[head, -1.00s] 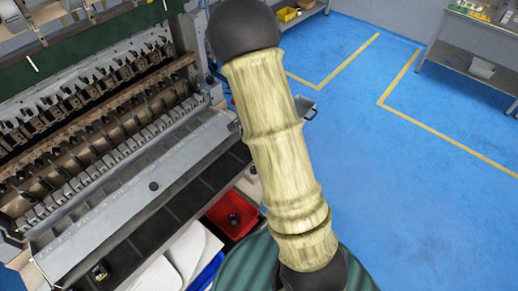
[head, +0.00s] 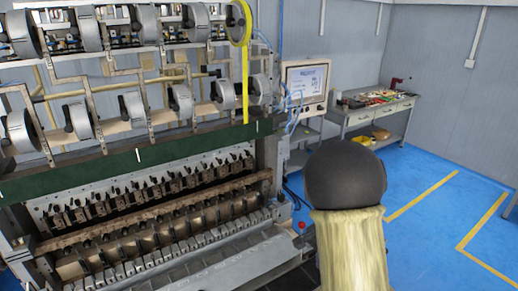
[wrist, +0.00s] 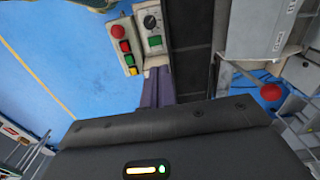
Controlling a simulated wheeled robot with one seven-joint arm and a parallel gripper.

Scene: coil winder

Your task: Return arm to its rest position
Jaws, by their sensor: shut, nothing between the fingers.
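My gripper (wrist: 158,82) shows in the wrist view, with its dark housing across the bottom and its narrow fingers together above it. It is empty. In the head view my arm rises at the lower right, a pale yellow sleeve topped by a dark round joint, and my gripper is not seen there. The coil winder (head: 150,210) fills the left and middle of the head view.
A control box (wrist: 139,38) with red, yellow and green buttons shows in the wrist view. A monitor (head: 305,82) stands right of the winder. A workbench (head: 375,108) with small items stands by the back wall. The blue floor (head: 430,215) at the right is clear.

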